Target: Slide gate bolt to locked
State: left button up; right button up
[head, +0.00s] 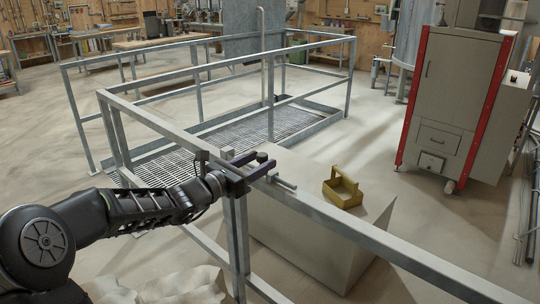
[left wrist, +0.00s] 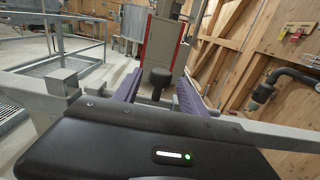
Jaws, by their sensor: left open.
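The gate bolt (head: 283,183) is a grey metal rod lying along the top rail of the railing, at the middle of the head view. A dark knob (left wrist: 160,76) on a short stem stands between my finger pads in the left wrist view, with visible gaps on both sides. My left gripper (head: 266,165) is open at the rail, its purple fingers reaching over the bolt fittings. The gripper hides part of the bolt, so I cannot tell how far it is slid. My right gripper is not in view.
The galvanized railing (head: 365,233) runs toward the lower right. Beyond it, a yellow open box (head: 343,190) stands on a grey block (head: 300,235). A grey cabinet with red edges (head: 450,105) stands at the right. A floor grate (head: 220,135) lies inside the railing.

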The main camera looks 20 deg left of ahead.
pick_arm(q)
jog(key=shift+x, duration=2.3)
jog(key=shift+c, duration=0.2)
grip_shut()
